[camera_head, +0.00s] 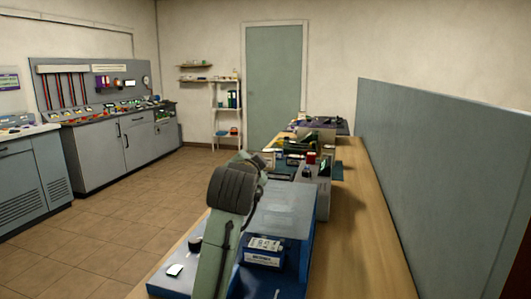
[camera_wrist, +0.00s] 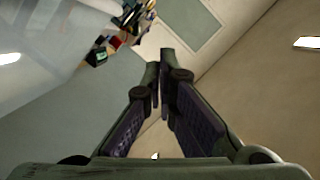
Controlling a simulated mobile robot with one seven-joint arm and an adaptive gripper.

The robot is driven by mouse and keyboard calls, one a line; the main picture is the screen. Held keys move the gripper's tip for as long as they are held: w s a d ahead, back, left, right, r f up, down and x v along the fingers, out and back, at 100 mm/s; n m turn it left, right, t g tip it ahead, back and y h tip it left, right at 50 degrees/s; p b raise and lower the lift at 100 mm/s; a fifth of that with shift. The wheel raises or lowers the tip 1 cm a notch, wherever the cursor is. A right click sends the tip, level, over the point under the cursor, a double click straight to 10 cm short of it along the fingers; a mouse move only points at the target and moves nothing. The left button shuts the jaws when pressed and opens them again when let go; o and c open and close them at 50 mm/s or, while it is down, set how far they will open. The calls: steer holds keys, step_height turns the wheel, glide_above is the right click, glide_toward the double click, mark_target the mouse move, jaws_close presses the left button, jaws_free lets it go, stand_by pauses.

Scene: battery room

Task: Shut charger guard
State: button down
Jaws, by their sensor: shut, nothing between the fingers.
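The charger (camera_head: 305,245) is a blue unit on the near part of the wooden bench. A blue and white battery block (camera_head: 262,252) sits at its front. A pale, see-through guard panel (camera_head: 288,200) stands raised above and behind the block. In the wrist view a hazy clear sheet, likely this guard (camera_wrist: 45,50), fills the upper left. My gripper (camera_wrist: 163,62) points ahead with its fingertips together and nothing between them. My green-grey arm crosses in front of the charger's left side in the head view and hides part of it. I cannot tell whether the fingers touch the guard.
The wooden bench (camera_head: 365,260) runs away from me, with several devices (camera_head: 300,160) farther along. A grey partition (camera_head: 440,170) borders it on the right. A grey control cabinet (camera_head: 110,150) stands at the left wall, with open tiled floor (camera_head: 130,220) between.

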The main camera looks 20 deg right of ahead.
steer(key=shift+w+a+f+n, duration=0.15)
steer(key=shift+a+f+n, duration=0.15)
steer(key=shift+f, duration=0.2)
steer(key=shift+w+a+f+n, duration=0.2)
steer(key=shift+f+n, duration=0.1)
steer(key=shift+f, duration=0.15)
steer(key=shift+w+a+f+n+g+h, duration=0.1)
steer(key=shift+a+f+n+g+h, duration=0.15)
steer(key=shift+f+n, duration=0.35)
steer(key=shift+w+a+f+n+g+h, duration=0.15)
steer(key=shift+f+n+g, duration=0.1)
steer(key=shift+f+n, duration=0.3)
steer(key=shift+s+r, duration=0.1)
